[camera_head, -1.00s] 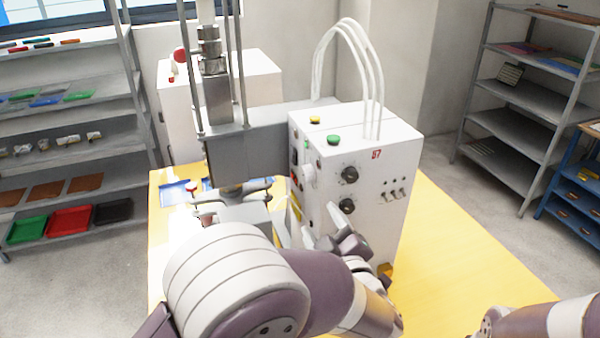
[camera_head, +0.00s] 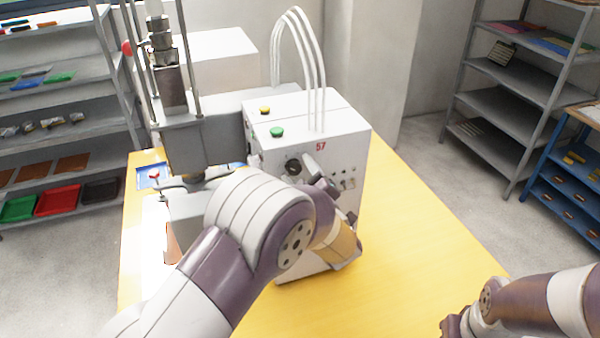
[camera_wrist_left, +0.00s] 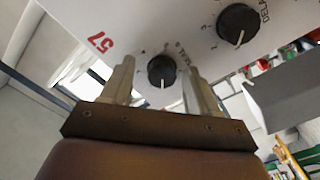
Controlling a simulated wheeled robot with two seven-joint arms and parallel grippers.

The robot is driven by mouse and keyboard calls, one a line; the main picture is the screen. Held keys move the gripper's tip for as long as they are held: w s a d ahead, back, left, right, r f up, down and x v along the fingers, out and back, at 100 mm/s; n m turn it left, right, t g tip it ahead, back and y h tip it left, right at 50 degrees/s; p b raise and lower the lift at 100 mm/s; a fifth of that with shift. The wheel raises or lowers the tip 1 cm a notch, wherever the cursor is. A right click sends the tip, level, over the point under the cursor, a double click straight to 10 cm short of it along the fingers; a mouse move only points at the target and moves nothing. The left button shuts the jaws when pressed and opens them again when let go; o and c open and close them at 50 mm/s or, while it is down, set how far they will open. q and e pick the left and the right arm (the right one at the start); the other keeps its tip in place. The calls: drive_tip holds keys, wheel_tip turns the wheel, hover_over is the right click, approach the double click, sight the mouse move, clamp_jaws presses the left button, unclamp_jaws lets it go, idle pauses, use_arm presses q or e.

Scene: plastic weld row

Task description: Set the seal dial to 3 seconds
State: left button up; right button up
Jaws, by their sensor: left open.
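The white control box (camera_head: 345,130), marked 57, carries two black dials. In the left wrist view the seal dial (camera_wrist_left: 162,71) sits between the fingers of my open left gripper (camera_wrist_left: 160,85), its white pointer line toward the picture's bottom. A gap shows on each side of the dial; I cannot tell how far the tips are from the panel. The delay dial (camera_wrist_left: 238,24) is beyond the right finger. In the head view my left gripper (camera_head: 322,188) is at the panel, by the upper dial (camera_head: 294,167); the lower dial is hidden. The scale numbers are too small to read surely.
My right gripper (camera_head: 455,325) is low at the right, its fingers unclear. Small switches (camera_head: 346,183) are right of the dials. Green (camera_head: 277,132) and yellow (camera_head: 265,110) buttons top the box. The yellow table (camera_head: 420,230) is clear on the right.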

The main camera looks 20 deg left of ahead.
use_arm(q)
drive_tip(key=shift+s+a, duration=0.1)
drive_tip(key=shift+a, duration=0.15)
drive_tip(key=c, duration=1)
drive_tip(key=shift+r+m, duration=0.1)
drive_tip(key=shift+m, duration=0.3)
drive_tip(key=m+p, duration=0.1)
drive_tip(key=m, duration=0.1)
drive_tip(key=shift+m, duration=0.4)
drive_tip(key=m+p, duration=0.2)
drive_tip(key=m, duration=0.2)
drive_tip(key=shift+r+m, duration=0.1)
drive_tip(key=shift+m, duration=0.2)
drive_tip(key=m+p, duration=0.2)
drive_tip(key=m, duration=0.1)
drive_tip(key=shift+m, duration=0.3)
drive_tip(key=shift+m+p, duration=1.2)
drive_tip(key=shift+m, duration=0.8)
